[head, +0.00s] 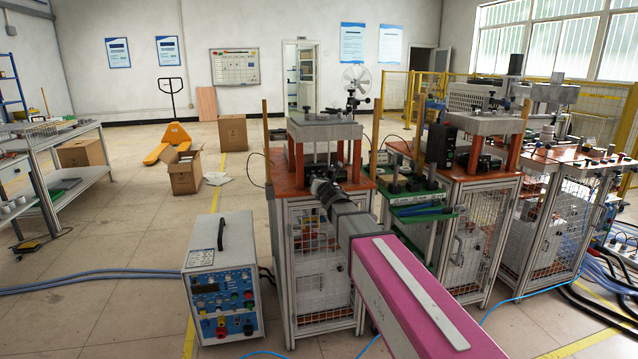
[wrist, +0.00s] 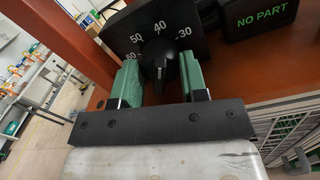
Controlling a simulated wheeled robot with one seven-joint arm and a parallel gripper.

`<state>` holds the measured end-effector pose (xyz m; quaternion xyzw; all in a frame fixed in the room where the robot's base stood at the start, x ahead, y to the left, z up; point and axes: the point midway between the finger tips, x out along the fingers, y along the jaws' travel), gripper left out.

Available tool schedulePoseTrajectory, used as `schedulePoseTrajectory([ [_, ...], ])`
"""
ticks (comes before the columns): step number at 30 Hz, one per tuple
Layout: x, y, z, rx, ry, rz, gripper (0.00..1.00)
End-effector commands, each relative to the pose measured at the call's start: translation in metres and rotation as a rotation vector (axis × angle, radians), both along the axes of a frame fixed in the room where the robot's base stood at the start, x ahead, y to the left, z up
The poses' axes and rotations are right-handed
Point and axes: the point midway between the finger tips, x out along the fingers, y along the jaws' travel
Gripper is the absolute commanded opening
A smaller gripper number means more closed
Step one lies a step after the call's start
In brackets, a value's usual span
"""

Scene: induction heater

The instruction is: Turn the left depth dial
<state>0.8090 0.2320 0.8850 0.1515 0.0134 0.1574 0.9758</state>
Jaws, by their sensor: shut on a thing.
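The black depth dial (wrist: 157,48) shows in the wrist view on a dark plate with white numbers from 30 to 60. Its pointer ridge runs down toward my gripper. My gripper (wrist: 160,66) has green finger pads, one on each side of the knob, and is shut on the dial. In the head view my gripper (head: 322,186) reaches the front of the nearest heater station (head: 322,130); the dial is hidden there behind my arm.
A dark box reading "NO PART" (wrist: 262,16) sits right of the dial. An orange post (wrist: 62,38) stands close on the left. In the head view, a power unit (head: 222,280) stands on the floor at left. More stations stand at right.

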Motion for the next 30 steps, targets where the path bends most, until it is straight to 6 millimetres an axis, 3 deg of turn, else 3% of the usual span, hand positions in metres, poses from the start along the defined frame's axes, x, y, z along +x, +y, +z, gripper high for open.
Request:
schedulePoseTrajectory([
  [5,0.0,0.0,0.0,0.0,0.0,0.0,0.16],
  [6,0.0,0.0,0.0,0.0,0.0,0.0,0.47],
  [8,0.0,0.0,0.0,-0.001,0.0,0.0,0.65],
  [20,-0.004,-0.001,0.0,-0.001,0.0,0.0,0.65],
  [26,-0.025,-0.008,0.0,-0.001,0.0,0.0,0.65],
  [30,-0.049,-0.016,-0.001,-0.001,0.0,0.0,0.65],
])
